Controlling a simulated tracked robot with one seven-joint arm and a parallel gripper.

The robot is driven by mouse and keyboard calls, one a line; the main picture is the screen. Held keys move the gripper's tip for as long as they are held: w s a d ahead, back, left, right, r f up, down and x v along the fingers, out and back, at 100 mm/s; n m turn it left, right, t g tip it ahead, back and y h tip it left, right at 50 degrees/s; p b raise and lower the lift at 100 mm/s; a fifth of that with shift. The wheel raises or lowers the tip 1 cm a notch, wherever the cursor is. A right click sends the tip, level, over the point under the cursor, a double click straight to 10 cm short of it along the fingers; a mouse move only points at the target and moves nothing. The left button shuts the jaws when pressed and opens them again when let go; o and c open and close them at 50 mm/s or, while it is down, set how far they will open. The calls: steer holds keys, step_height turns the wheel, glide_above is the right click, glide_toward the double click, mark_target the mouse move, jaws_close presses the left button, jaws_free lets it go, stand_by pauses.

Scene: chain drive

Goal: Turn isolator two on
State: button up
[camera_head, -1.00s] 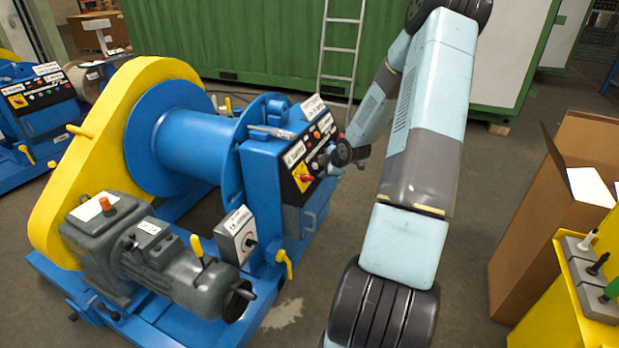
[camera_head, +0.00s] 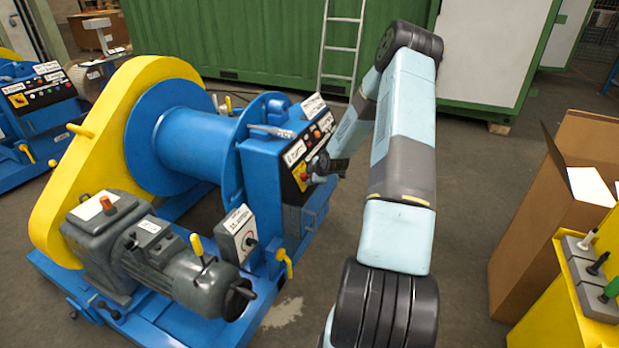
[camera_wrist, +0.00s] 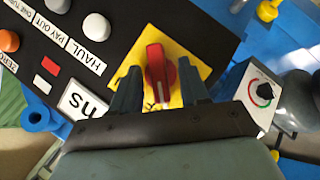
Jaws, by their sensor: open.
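The isolator is a red rotary handle (camera_wrist: 156,73) on a yellow square plate (camera_wrist: 183,62), set in the black control panel (camera_wrist: 115,30) of the blue winch. In the wrist view my gripper (camera_wrist: 157,88) is open, with one dark finger on each side of the red handle. I cannot tell whether the fingers touch it. The handle points roughly straight up and down in that view. A label beside it is partly hidden by my gripper. In the head view my gripper (camera_head: 308,180) is at the panel's lower front and covers most of the yellow plate.
Buttons and labels such as HAUL (camera_wrist: 90,57) lie left of the handle. A grey box with a dial (camera_wrist: 262,93) is on the right. The winch drum (camera_head: 185,140) and yellow guard (camera_head: 75,165) stand left, a cardboard box (camera_head: 560,210) right. A second winch stands far left.

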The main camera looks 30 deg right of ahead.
steer(key=shift+w+f, duration=0.1)
jaws_close()
steer(key=shift+a, duration=0.15)
stand_by(0.4)
